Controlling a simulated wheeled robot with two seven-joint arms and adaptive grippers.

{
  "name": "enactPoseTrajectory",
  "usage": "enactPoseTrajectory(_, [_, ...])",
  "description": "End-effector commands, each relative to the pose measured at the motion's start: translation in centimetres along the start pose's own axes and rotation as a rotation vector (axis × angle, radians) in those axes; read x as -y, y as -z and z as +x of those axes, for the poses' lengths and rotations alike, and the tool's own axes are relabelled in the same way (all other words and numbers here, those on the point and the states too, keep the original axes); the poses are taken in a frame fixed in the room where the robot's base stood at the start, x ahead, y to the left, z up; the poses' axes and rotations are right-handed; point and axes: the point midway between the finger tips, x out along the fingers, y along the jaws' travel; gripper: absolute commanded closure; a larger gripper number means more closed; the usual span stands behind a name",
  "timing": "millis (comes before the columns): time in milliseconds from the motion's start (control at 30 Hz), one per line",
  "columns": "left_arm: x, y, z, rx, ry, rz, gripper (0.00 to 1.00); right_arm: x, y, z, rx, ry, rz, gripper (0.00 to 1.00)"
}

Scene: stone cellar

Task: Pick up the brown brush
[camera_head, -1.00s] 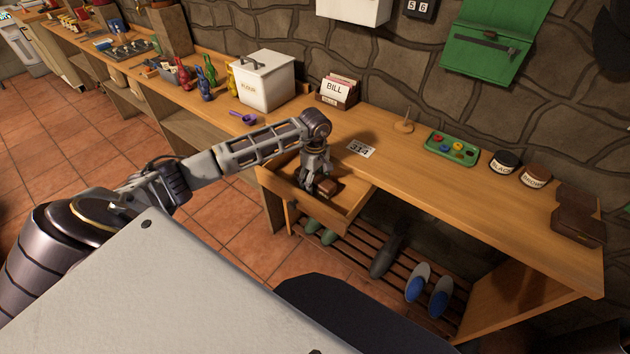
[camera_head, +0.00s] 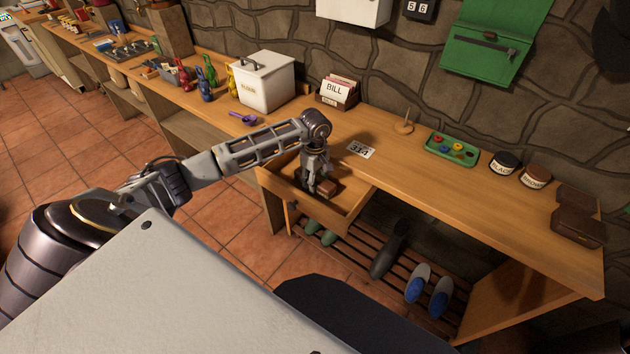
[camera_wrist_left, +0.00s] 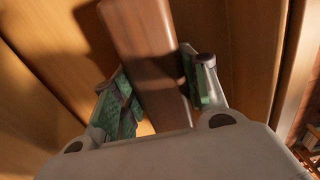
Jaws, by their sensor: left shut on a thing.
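The brown brush (camera_head: 330,187) lies in the open wooden drawer (camera_head: 345,215) under the worktop. Its brown wooden back shows large in the left wrist view (camera_wrist_left: 145,40). My left gripper (camera_head: 316,190) reaches down into the drawer from above. Its two green-padded fingers (camera_wrist_left: 158,100) stand on either side of the brush and are shut on it. The brush still appears to be down inside the drawer; whether it touches the drawer floor cannot be told. My right gripper is not in view.
On the worktop (camera_head: 420,190) near the drawer are a card marked 314 (camera_head: 361,150), a BILL box (camera_head: 338,92), a white bin (camera_head: 264,80) and a purple scoop (camera_head: 245,118). Shoes (camera_head: 418,282) stand on the slatted rack below. The drawer walls surround my gripper closely.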

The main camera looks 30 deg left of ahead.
Motion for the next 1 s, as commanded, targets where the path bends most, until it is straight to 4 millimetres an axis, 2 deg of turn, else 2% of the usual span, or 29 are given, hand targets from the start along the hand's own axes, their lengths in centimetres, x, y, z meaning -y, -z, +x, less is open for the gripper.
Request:
enactPoseTrajectory(267, [-0.1, 0.0, -1.5, 0.0, -0.003, 0.001, 0.83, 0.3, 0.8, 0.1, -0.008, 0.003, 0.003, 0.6])
enactPoseTrajectory(600, [-0.1, 0.0, -6.3, -0.001, -0.005, 0.001, 0.83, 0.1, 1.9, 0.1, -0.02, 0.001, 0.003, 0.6])
enactPoseTrajectory(800, [-0.1, 0.0, -8.8, -0.001, -0.002, -0.001, 0.83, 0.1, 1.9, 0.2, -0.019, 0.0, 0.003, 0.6])
enactPoseTrajectory(1000, [-0.1, 0.0, -9.9, 0.001, -0.002, 0.0, 0.83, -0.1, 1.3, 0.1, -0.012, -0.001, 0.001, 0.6])
